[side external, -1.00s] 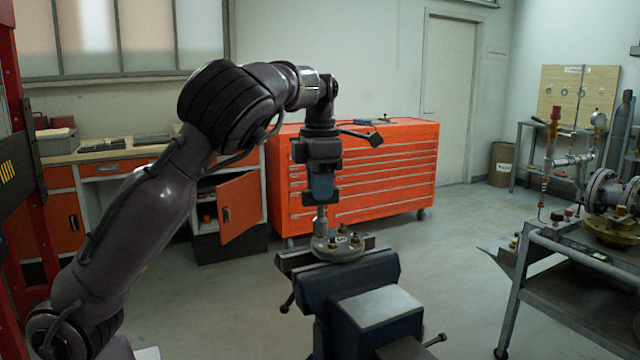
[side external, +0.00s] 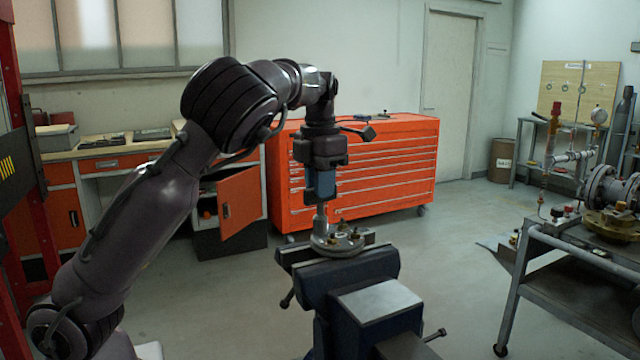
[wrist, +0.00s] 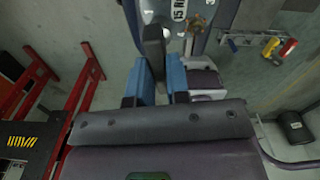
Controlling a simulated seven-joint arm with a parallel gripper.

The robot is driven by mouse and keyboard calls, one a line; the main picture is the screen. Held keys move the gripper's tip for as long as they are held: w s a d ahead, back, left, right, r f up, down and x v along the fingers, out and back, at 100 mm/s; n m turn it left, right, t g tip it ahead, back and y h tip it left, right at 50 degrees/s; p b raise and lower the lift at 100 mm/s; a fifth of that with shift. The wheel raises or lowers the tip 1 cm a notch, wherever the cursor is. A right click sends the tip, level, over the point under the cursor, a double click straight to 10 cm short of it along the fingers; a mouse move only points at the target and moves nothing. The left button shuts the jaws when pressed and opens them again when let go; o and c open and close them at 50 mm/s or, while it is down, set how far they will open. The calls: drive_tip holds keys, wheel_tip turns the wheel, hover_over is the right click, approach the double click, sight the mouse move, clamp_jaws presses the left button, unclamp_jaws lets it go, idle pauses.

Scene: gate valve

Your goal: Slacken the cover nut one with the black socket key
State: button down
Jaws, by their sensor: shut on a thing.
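My gripper (side external: 321,190) points straight down over the vise and is shut on the black socket key. In the wrist view, the key's black body (wrist: 154,45) sits between the blue fingers of my gripper (wrist: 158,78). In the side view, the key's grey metal lower end (side external: 321,216) stands upright at the left part of the round metal cover (side external: 340,249). The key end appears to meet the cover there; any nut under it is hidden. Brass-coloured nuts (side external: 355,235) show elsewhere on the cover. I cannot tell which is nut one.
The cover rests on a blue bench vise (side external: 350,275). An orange drawer cabinet (side external: 400,165) stands behind. A steel trolley (side external: 560,260) with pipes and a valve is at the right. A cupboard door (side external: 240,205) hangs open behind my arm. Clear floor lies between vise and trolley.

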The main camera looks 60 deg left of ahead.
drive_tip(key=n, duration=0.4)
drive_tip(key=n, duration=0.3)
drive_tip(key=shift+n, duration=0.4)
drive_tip(key=shift+r, duration=0.15)
drive_tip(key=shift+r, duration=1.15)
